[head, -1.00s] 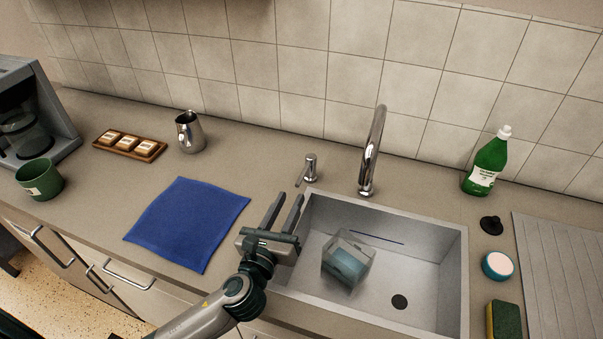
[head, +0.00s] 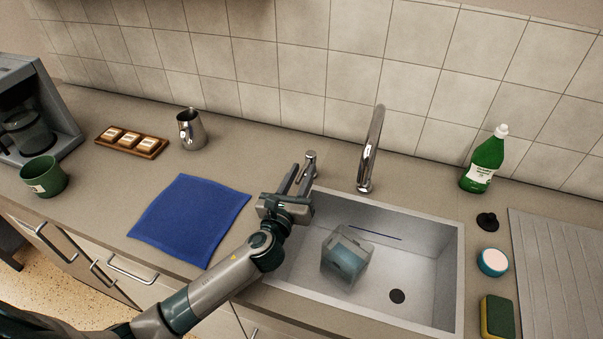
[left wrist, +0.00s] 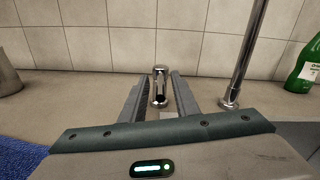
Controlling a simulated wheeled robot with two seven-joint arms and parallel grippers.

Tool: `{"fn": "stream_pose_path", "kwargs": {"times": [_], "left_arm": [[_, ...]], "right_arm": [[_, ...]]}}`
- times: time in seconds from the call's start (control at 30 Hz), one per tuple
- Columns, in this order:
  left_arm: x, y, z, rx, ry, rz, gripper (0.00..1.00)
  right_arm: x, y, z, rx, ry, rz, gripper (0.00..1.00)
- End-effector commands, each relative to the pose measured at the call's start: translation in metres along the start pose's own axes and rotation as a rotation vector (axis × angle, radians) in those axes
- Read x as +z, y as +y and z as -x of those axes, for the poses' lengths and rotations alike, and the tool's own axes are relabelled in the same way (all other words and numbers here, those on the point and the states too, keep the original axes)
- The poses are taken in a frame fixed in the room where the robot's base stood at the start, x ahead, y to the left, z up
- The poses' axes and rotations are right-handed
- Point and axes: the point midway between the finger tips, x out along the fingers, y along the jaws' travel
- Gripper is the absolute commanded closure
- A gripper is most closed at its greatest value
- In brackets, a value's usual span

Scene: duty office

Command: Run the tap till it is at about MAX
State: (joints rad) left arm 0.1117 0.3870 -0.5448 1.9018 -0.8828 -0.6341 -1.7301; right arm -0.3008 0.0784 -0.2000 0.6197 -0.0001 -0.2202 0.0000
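The chrome tap spout (head: 371,150) stands behind the sink (head: 452,275). Its separate chrome tap handle (head: 311,160) stands to the left of it. A clear container (head: 346,256) with bluish water sits in the sink, left of the drain; its MAX mark is too small to read. No stream shows from the spout. My left gripper (head: 299,175) is open and points at the handle. In the left wrist view the handle (left wrist: 159,87) stands between the two fingers, with gaps on both sides; the spout (left wrist: 245,55) is to the right. My right gripper is out of view.
A green soap bottle (head: 484,161), a black stopper (head: 487,222), a round blue-and-white item (head: 492,262) and a sponge (head: 497,316) are right of the sink. A blue cloth (head: 190,219) and a metal jug (head: 190,130) are left. The counter around the handle is clear.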

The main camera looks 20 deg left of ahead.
Motion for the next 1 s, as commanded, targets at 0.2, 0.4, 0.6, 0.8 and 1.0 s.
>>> {"fn": "stream_pose_path", "kwargs": {"times": [0.2, 0.4, 0.6, 0.8, 1.0], "left_arm": [[0.000, 0.000, 0.000, 0.000, 0.000, 0.000, 1.00], [0.001, 0.001, 0.000, -0.009, 0.001, -0.001, 1.00], [0.004, 0.007, -0.001, -0.084, 0.016, -0.005, 1.00], [0.004, 0.013, -0.002, -0.170, 0.032, -0.003, 1.00], [0.004, 0.014, -0.002, -0.187, 0.036, 0.000, 1.00]], "right_arm": [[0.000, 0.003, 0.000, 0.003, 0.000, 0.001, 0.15], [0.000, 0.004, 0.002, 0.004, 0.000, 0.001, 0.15], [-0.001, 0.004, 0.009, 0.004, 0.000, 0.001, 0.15], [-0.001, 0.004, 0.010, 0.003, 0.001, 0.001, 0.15], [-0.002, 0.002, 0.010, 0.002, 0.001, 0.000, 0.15]]}}
